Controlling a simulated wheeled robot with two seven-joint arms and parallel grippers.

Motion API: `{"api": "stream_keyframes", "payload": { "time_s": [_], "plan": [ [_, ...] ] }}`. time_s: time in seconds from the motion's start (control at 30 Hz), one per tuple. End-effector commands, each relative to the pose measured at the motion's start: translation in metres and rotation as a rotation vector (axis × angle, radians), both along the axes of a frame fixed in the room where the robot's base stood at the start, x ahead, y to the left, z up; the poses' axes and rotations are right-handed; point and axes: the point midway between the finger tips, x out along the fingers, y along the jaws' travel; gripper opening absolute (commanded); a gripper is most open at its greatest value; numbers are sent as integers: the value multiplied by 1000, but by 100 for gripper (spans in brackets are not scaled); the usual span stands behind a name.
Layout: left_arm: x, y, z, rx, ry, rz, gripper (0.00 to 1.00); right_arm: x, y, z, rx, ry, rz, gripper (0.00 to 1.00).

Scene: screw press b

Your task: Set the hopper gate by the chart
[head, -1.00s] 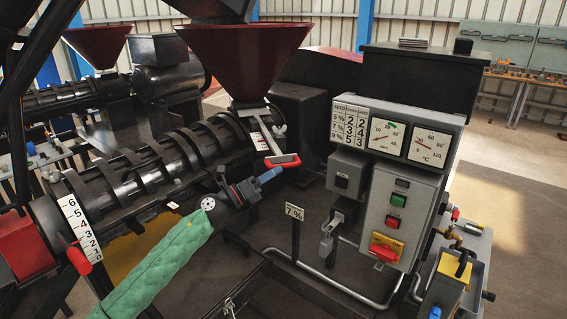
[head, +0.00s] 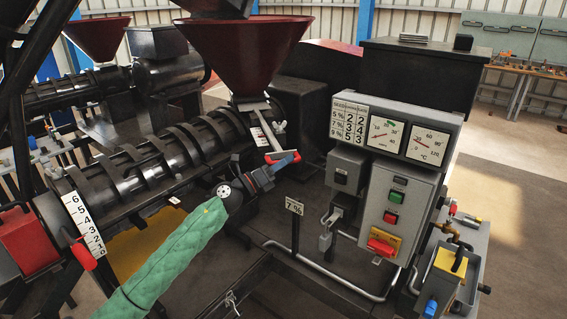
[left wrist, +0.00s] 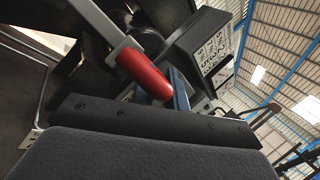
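The hopper gate's red handle (head: 283,156) sits at the end of a pale slide under the dark red hopper (head: 245,45). A small white scale (head: 260,139) lies beside the slide. My left gripper (head: 287,163) has its blue finger overlapping the handle in the head view. In the left wrist view the red handle (left wrist: 145,73) lies close in front of a blue finger (left wrist: 180,90); the other finger is not clear, so I cannot tell the grip. The chart (head: 349,122) has rows for 5, 7 and 9 %. A sign (head: 294,207) reads 7 %. My right gripper is out of view.
The control box (head: 395,205) with buttons and a red switch stands right of the gate, below two dials (head: 405,140). The ribbed press barrel (head: 150,165) runs left to another numbered scale (head: 84,224) with a red pointer. Pipes run low in front.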

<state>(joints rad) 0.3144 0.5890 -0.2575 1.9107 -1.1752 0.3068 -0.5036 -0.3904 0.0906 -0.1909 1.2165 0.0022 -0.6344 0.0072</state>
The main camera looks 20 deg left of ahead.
Motion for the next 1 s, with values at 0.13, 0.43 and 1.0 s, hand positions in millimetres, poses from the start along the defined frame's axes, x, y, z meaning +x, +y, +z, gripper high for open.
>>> {"api": "stream_keyframes", "payload": {
  "time_s": [0.13,0.43,1.0],
  "plan": [
    [0,0,0,0,1,1,0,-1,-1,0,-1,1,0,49],
    [-21,-14,1,3,2,-2,0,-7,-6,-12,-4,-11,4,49],
    [-42,-28,-2,2,3,-1,18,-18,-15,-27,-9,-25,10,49]
  ]
}}
